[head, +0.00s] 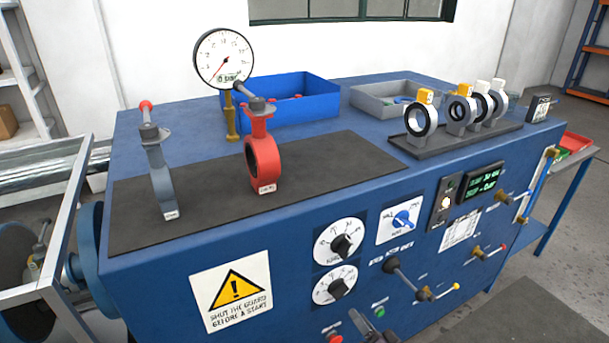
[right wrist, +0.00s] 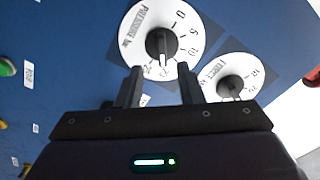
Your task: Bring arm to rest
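My right gripper (head: 372,326) shows dark at the bottom edge of the head view, low in front of the blue bench's front panel. In the right wrist view its two fingers (right wrist: 160,88) stand apart with nothing between them. Behind them are a white pressure dial with a black knob (right wrist: 163,42) and a second dial (right wrist: 232,86). The gripper looks apart from both; the exact gap is hard to tell. My left gripper is not in view. On the bench's dark mat stand a red butterfly valve (head: 263,160) and a grey valve (head: 161,178) with a red-tipped lever.
A pressure gauge (head: 224,58) stands behind the red valve. A blue bin (head: 290,100), a grey bin (head: 375,98) and a rack of ring valves (head: 455,135) are on the bench. Levers (head: 412,280) and buttons stick out of the front panel close to my right gripper.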

